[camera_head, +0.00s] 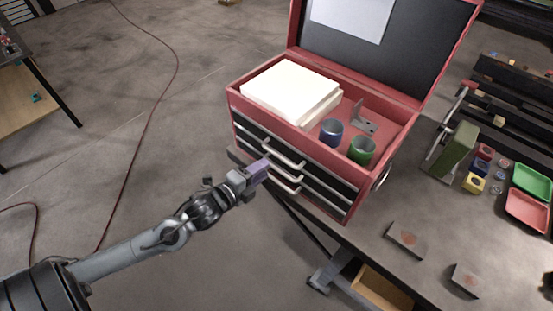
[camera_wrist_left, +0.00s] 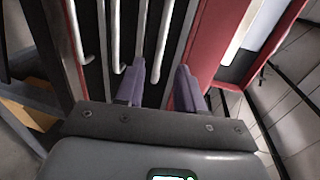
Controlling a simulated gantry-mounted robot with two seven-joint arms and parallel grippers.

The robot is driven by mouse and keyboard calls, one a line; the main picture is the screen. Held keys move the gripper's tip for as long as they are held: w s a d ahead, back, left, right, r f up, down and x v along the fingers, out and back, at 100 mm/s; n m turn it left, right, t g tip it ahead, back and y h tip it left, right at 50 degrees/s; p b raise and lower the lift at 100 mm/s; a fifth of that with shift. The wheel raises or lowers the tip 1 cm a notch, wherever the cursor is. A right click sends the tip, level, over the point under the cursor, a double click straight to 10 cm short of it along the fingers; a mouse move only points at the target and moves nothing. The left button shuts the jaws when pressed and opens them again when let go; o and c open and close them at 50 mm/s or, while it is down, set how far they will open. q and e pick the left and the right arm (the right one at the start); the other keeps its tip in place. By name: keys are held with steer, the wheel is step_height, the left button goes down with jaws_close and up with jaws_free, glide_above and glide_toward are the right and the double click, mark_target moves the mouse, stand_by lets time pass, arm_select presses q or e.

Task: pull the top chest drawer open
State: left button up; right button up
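The red tool chest (camera_head: 315,138) stands on the workbench with its lid up. Its dark front has several shut drawers with pale bar handles. The top drawer's handle (camera_head: 284,154) is the uppermost one. My left gripper (camera_head: 260,170) is at the chest front, by the left ends of the handles. In the left wrist view its two purple fingers (camera_wrist_left: 160,88) are apart, and a pale handle (camera_wrist_left: 162,42) appears between them. Whether they touch it cannot be told. The fingertips are partly hidden in the head view. My right gripper is not in view.
White blocks (camera_head: 292,92), a blue cup (camera_head: 331,132), a green cup (camera_head: 362,150) and a grey bracket (camera_head: 364,118) are in the chest's top tray. Green (camera_head: 531,181) and red (camera_head: 527,210) trays lie right. The floor before the drawers is clear.

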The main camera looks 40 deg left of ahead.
arm_select(q)
steer(key=x, duration=0.7)
steer(key=shift+w+d, duration=0.1)
jaws_close()
stand_by(0.3)
